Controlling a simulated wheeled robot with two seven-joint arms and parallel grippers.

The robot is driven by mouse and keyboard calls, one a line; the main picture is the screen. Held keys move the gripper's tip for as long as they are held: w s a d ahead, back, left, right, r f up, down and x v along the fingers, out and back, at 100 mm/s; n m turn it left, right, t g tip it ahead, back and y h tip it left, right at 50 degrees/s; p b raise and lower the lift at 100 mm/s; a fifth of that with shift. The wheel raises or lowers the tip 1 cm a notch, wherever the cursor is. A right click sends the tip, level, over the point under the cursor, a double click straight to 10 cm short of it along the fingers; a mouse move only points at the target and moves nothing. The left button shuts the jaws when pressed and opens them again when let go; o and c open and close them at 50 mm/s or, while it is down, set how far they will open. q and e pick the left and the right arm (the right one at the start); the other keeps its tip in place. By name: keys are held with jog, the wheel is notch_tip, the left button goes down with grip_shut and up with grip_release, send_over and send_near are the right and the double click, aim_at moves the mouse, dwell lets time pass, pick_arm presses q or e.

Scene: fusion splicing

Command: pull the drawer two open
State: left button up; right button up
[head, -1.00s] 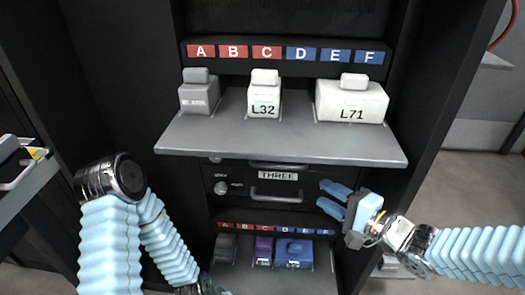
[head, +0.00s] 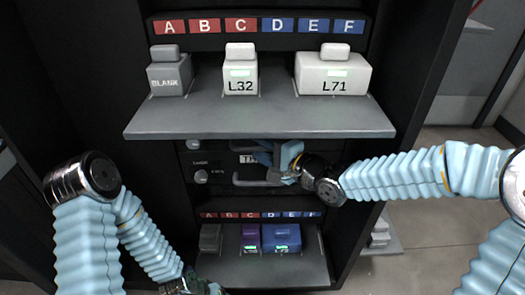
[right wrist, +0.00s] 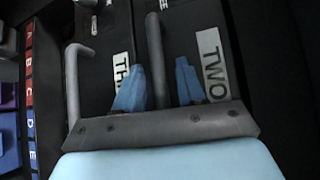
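Drawer two shows in the right wrist view by its white TWO label (right wrist: 211,60) and its grey bar handle (right wrist: 155,60). In the head view the upper shelf hides it. My right gripper (head: 275,152) is under that shelf's front edge in the head view. In the right wrist view its two blue fingers (right wrist: 159,88) are apart, one on each side of drawer two's handle, with gaps showing. No drawer looks pulled out. My left gripper (head: 187,287) is at the bottom edge of the head view, mostly cut off, and its fingers cannot be made out.
Drawer three (head: 220,172), with its own handle (right wrist: 74,85), is just below. The upper shelf (head: 260,118) juts out above my right gripper and carries a BLANK block, L32 and L71. A lower shelf (head: 225,270) holds smaller modules. Open floor (head: 440,215) lies to the right.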

grip_shut()
dwell(0.5)
